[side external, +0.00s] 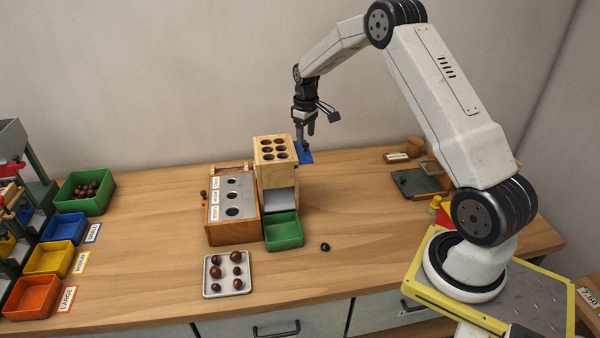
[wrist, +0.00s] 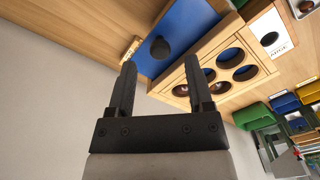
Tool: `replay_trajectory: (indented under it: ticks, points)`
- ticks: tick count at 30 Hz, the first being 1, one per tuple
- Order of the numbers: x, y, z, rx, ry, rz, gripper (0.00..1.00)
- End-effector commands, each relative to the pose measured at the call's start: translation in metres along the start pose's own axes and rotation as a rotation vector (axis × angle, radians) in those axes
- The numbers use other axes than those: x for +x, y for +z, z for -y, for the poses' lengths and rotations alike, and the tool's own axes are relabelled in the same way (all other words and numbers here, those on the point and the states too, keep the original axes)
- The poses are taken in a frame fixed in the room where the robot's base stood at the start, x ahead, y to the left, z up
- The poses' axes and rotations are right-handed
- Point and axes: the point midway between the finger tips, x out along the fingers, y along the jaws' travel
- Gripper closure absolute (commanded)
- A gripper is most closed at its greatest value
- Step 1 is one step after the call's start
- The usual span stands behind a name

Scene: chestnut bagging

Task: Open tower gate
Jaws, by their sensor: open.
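The wooden tower (side external: 275,166) stands on the bench, with several round holes in its top. A blue plate (side external: 304,155) sticks out at its right side, behind my gripper. In the wrist view the blue plate (wrist: 187,30) carries a dark round knob (wrist: 160,48). The tower top (wrist: 180,84) also shows there, with something brown in some holes. My gripper (side external: 307,138) is above the plate, beside the tower. In the wrist view my gripper (wrist: 160,66) is open, its fingers apart and nothing between them. The knob appears just beyond the gap; whether they touch is unclear.
A green tray (side external: 284,245) sits at the tower's foot. A wooden box with graded holes (side external: 232,236) stands to its left. A metal tray (side external: 207,291) of chestnuts and a loose dark chestnut (side external: 325,247) lie in front. Coloured bins stand at left. The bench right of the tower is mostly clear.

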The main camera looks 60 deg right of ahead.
Motion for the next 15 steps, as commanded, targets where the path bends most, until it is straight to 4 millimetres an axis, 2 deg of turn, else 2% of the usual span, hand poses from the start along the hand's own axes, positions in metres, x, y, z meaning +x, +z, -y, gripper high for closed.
replay_trajectory:
  ticks: [6,15]
  points:
    - [0.020,0.000,0.000,0.000,0.000,0.000,0.34]
    - [0.025,0.000,0.000,0.000,0.000,0.000,0.34]
